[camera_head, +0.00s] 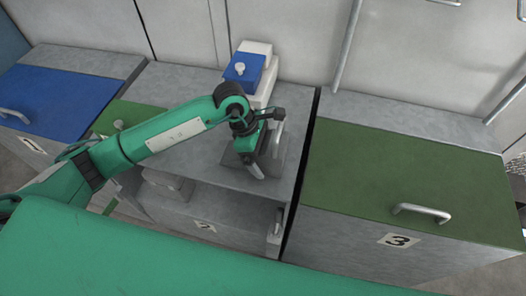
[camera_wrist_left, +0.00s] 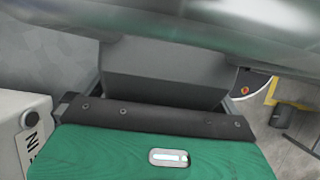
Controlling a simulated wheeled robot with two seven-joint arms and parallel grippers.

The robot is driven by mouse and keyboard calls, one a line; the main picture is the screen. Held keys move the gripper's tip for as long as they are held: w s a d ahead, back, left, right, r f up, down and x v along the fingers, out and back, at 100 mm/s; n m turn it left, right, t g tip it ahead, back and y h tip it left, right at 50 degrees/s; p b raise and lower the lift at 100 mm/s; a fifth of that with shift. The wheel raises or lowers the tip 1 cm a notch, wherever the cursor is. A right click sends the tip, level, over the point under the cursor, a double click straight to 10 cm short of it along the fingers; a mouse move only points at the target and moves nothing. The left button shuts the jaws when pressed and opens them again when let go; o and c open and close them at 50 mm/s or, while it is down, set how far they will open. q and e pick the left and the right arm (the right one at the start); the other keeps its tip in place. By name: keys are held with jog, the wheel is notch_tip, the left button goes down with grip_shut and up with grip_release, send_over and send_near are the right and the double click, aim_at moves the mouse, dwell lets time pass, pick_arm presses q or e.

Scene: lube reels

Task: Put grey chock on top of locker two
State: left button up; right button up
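The grey chock (camera_head: 271,160) is a grey block at the top of locker two (camera_head: 205,150), towards its right side. In the left wrist view the chock (camera_wrist_left: 165,75) fills the space between the two fingers. My left gripper (camera_head: 258,160) is over locker two, pointing down, and appears shut on the chock. The gripper and wrist hide part of the chock, and I cannot tell whether its underside touches the top. Locker two has a grey top and an open front with a number 2 label. My right gripper is not in view.
A white box with a blue top (camera_head: 244,69) stands behind the gripper on locker two. Locker three (camera_head: 400,180) with a green lid is on the right. Locker one (camera_head: 60,100) with a blue lid is at left. A grey block (camera_head: 166,186) sits inside locker two.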

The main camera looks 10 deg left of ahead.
pick_arm(q)
jog(key=shift+r, duration=0.2)
jog(key=v, duration=0.4)
jog(key=shift+a+r+b, duration=0.1)
jog(key=shift+a+b, duration=0.05)
jog(key=shift+b, duration=0.25)
jog(key=b+v, duration=0.1)
jog(key=v, duration=0.5)
jog(key=shift+a+r, duration=0.1)
jog(key=shift+r, duration=0.05)
jog(key=shift+a+r, duration=0.1)
jog(key=shift+r, duration=0.2)
jog(key=shift+a+r, duration=0.1)
jog(key=shift+r, duration=0.15)
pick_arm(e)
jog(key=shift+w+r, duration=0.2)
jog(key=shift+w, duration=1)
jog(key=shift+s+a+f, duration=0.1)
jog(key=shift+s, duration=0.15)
